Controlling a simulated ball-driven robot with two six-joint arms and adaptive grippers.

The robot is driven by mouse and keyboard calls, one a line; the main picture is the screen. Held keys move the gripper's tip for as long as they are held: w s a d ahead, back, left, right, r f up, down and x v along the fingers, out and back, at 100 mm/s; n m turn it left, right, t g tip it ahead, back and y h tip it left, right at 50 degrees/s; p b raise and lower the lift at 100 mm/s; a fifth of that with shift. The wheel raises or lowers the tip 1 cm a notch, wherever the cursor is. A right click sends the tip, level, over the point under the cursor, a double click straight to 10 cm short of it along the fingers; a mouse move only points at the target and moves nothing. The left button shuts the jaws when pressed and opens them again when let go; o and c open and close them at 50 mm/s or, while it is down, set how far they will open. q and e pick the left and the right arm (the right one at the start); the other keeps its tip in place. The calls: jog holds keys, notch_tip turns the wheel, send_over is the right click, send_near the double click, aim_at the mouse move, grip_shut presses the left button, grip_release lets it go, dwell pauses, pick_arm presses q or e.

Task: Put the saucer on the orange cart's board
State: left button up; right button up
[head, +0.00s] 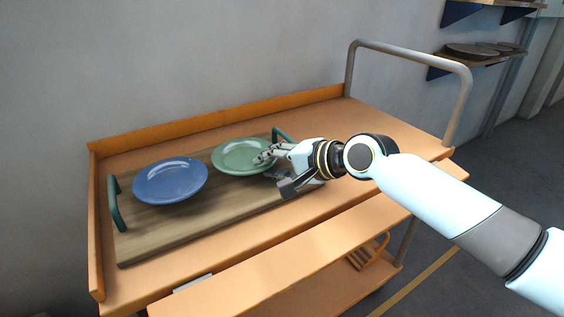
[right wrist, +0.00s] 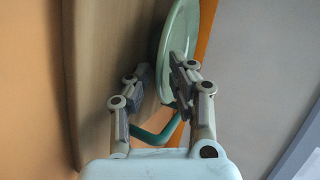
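The wooden board (head: 140,245) with green handles lies on the orange cart (head: 330,215). A green saucer (head: 236,152) rests on the right part of the board, and a blue plate (head: 170,181) on the left part. My right gripper (head: 270,168) is at the green saucer's right rim, above the board's right end. In the right wrist view, the fingers (right wrist: 157,88) are spread apart, with the rim of the green saucer (right wrist: 175,40) reaching between them. Whether a finger touches the rim is not clear. My left gripper is not in view.
The cart has a raised back edge (head: 220,118) and a grey rail (head: 465,95) at its right end. The cart top right of the board is clear. Wall shelves (head: 480,58) with dark dishes are at the upper right. A green board handle (right wrist: 157,134) is close to my right fingers.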

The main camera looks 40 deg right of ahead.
jog(key=p+v, duration=0.4)
jog(key=v, duration=0.7)
jog(key=shift+r, duration=0.2)
jog(key=shift+s+d, duration=0.1)
jog(key=shift+s, duration=0.15)
